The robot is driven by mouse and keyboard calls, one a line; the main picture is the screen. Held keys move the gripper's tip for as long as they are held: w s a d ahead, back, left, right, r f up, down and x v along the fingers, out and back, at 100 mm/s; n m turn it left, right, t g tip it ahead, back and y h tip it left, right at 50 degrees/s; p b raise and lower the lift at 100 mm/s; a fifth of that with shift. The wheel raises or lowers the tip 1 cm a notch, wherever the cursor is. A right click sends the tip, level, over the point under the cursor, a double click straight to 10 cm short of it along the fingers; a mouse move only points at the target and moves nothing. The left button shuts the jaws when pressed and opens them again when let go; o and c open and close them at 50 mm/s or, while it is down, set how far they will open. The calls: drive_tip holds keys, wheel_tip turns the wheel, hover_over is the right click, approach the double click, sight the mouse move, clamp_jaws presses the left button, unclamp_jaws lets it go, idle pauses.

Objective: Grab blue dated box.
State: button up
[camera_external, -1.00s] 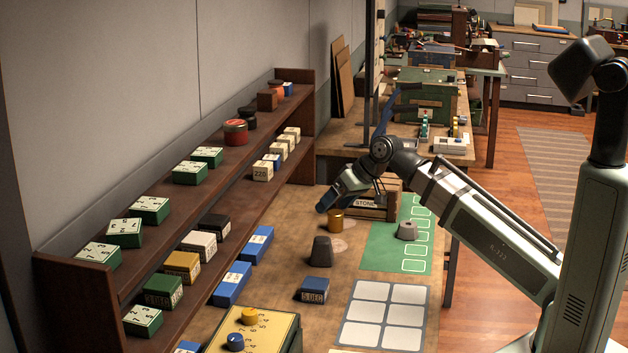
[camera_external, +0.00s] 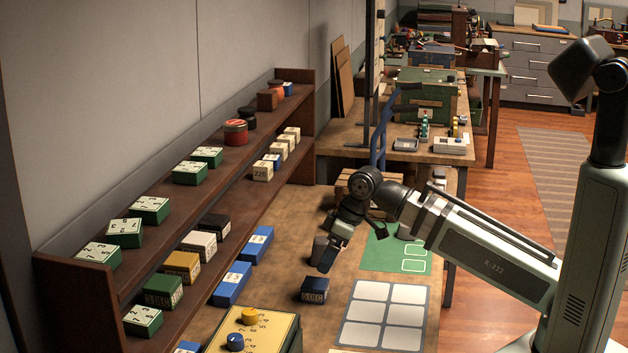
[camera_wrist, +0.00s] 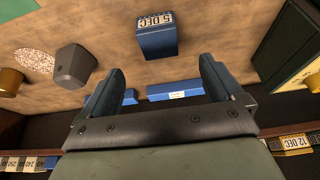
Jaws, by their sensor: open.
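The blue dated box (camera_external: 314,289) stands on the table, near the white-squared sheet. In the wrist view the blue box (camera_wrist: 157,41) shows its white label reading "5 DEC" and lies beyond the fingertips, roughly centred between them. My gripper (camera_external: 330,258) hangs above the table just behind and above the box, pointing down. In the wrist view my gripper (camera_wrist: 163,72) has its two fingers spread, with nothing held between them. The box is apart from the fingers.
A grey tapered block (camera_external: 318,250) stands close behind my gripper; it also shows in the wrist view (camera_wrist: 74,66). A yellow panel with knobs (camera_external: 262,335) is at front left. Other blue boxes (camera_external: 232,284) lie along the shelf (camera_external: 75,290). A white-squared sheet (camera_external: 385,313) is at right.

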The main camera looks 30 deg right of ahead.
sight(315, 283)
drive_tip(key=shift+x, duration=5)
drive_tip(key=c, duration=1.1)
drive_tip(key=shift+r, duration=0.1)
